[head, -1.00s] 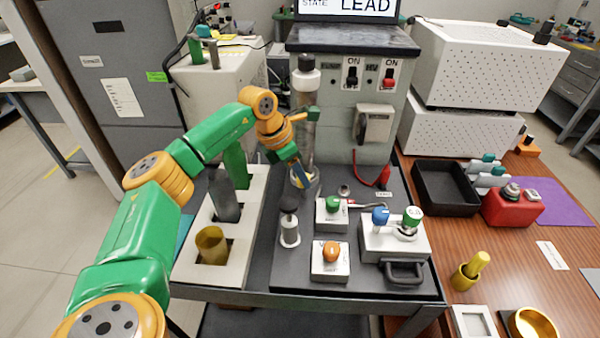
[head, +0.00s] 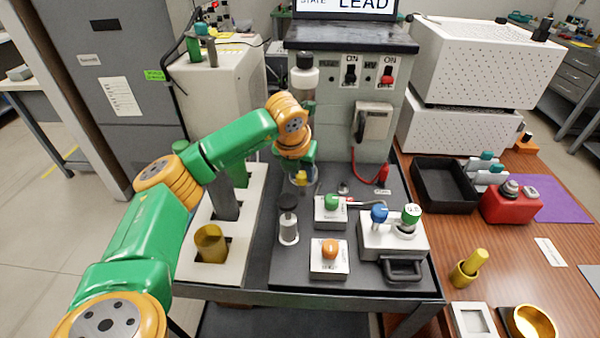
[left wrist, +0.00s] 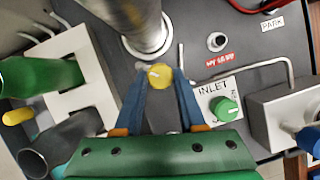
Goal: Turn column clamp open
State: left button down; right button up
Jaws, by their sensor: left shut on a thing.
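The clear column (head: 303,80) with a white and dark cap stands upright at the machine's front; my left arm hides its lower part in the head view. Its metallic tube also shows in the left wrist view (left wrist: 133,20). A yellow clamp knob (left wrist: 160,75) sits at the column's foot, with a small white mark on its top. My left gripper (left wrist: 161,82) is shut on this knob, one blue finger on each side. In the head view the knob (head: 301,177) shows small below the wrist. My right gripper is not in view.
The INLET block (head: 331,211) with a green knob stands right of the column. An orange-knob block (head: 330,260), a dark-topped post (head: 289,226) and a valve block (head: 393,240) stand nearby. A white rack (head: 216,275) with tubes lies left.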

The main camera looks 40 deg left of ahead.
pick_arm(q)
jog(key=n, duration=0.2)
jog(key=n+y, duration=0.1)
jog(key=n, duration=0.1)
jog(key=shift+w+d+n+g, duration=0.1)
jog(key=shift+d+n+g, duration=0.1)
jog(key=shift+n+g, duration=0.15)
jog(key=shift+w+n+g+y, duration=0.1)
jog(key=shift+n+g+y, duration=0.55)
jog(key=shift+n, duration=1.3)
jog(key=c, duration=0.5)
grip_release()
jog(key=v, duration=0.7)
jog(key=shift+b, duration=0.3)
